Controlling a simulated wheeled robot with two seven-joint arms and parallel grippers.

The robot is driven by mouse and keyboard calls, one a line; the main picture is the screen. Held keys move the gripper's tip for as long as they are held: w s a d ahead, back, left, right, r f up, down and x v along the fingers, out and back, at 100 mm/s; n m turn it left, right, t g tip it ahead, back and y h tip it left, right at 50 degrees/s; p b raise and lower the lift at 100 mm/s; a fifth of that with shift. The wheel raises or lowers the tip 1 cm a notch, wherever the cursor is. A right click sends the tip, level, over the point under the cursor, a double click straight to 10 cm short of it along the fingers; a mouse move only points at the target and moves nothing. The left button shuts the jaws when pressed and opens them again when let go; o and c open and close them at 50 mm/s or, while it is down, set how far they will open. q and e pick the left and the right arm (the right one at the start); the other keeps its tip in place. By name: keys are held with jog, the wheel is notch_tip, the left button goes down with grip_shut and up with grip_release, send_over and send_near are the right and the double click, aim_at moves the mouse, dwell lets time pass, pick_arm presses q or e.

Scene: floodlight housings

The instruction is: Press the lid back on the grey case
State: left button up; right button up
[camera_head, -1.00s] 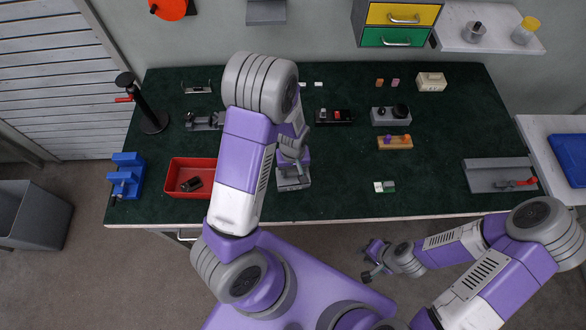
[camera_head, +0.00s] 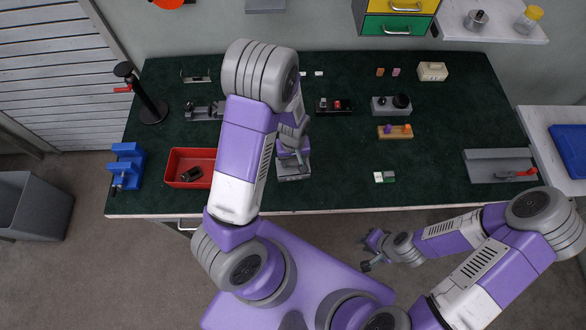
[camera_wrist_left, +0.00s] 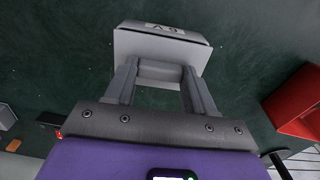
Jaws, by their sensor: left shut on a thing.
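The grey case (camera_head: 293,176) sits on the dark green bench top near its front edge, partly hidden under my left gripper (camera_head: 292,158). In the left wrist view, the grey case (camera_wrist_left: 160,45) shows a pale grey top face and a label reading "A9". My left gripper (camera_wrist_left: 160,75) is shut on a grey block-like part in front of that face. I cannot tell whether this part belongs to the lid, nor how the lid sits. My right gripper (camera_head: 365,254) hangs in front of the bench, away from the case; its jaws are too small to judge.
A red tray (camera_head: 178,155) with a dark part inside and a blue vise (camera_head: 127,165) stand left of the case. A small green-and-white block (camera_head: 384,177) and a grey fixture (camera_head: 492,168) with a red handle lie to the right. Bench around the case's right side is clear.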

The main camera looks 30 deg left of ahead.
pick_arm(q)
jog(key=shift+f+b, duration=0.45)
dwell(0.5)
jog(key=o, duration=1.2)
jog(key=shift+o, duration=0.2)
notch_tip(320, 180, up, 8)
jog(key=shift+f+p, duration=0.2)
jog(key=shift+p, duration=0.4)
